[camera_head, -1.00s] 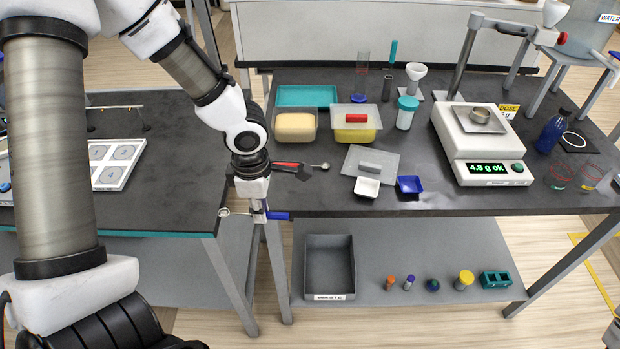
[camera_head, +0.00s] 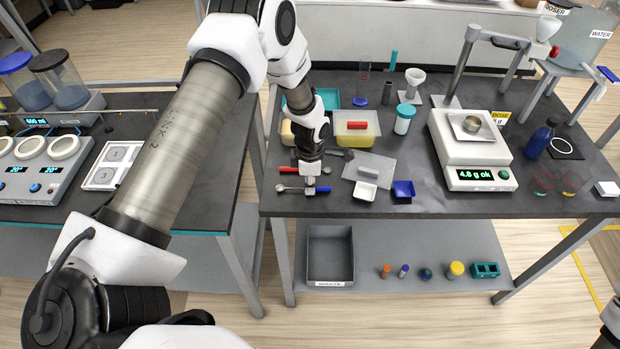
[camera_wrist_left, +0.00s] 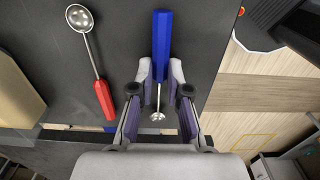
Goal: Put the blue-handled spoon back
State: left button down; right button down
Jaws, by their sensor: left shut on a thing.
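My left gripper (camera_head: 310,190) is shut on the blue-handled spoon (camera_head: 324,189), over the front left part of the right-hand table. In the left wrist view the fingertips (camera_wrist_left: 160,78) close around the spoon where its blue handle (camera_wrist_left: 161,45) meets the thin stem. Its small round bowl (camera_wrist_left: 157,116) points back toward the palm. Whether the spoon touches the tabletop I cannot tell. A red-handled spoon (camera_wrist_left: 103,98) lies on the dark tabletop beside it; its handle (camera_head: 288,169) also shows in the head view, left of my gripper.
A white dish (camera_head: 365,191) and a blue dish (camera_head: 403,189) stand right of my gripper, by a grey lid (camera_head: 375,166). A yellow-filled tub (camera_head: 357,132) is behind. The balance (camera_head: 470,150) reads 4.8 g ok. A grey bin (camera_head: 330,257) stands on the lower shelf.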

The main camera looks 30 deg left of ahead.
pick_arm(q)
jog(key=shift+w+f, duration=0.1)
jog(key=shift+f, duration=0.1)
jog(key=c, duration=1.1)
grip_release()
jog(key=shift+r, duration=0.1)
jog(key=shift+c, duration=0.2)
jog(key=shift+r, duration=0.1)
jog(key=shift+r, duration=0.3)
notch_tip(320, 180, up, 11)
jog(key=b, duration=0.4)
jog(key=shift+r, duration=0.2)
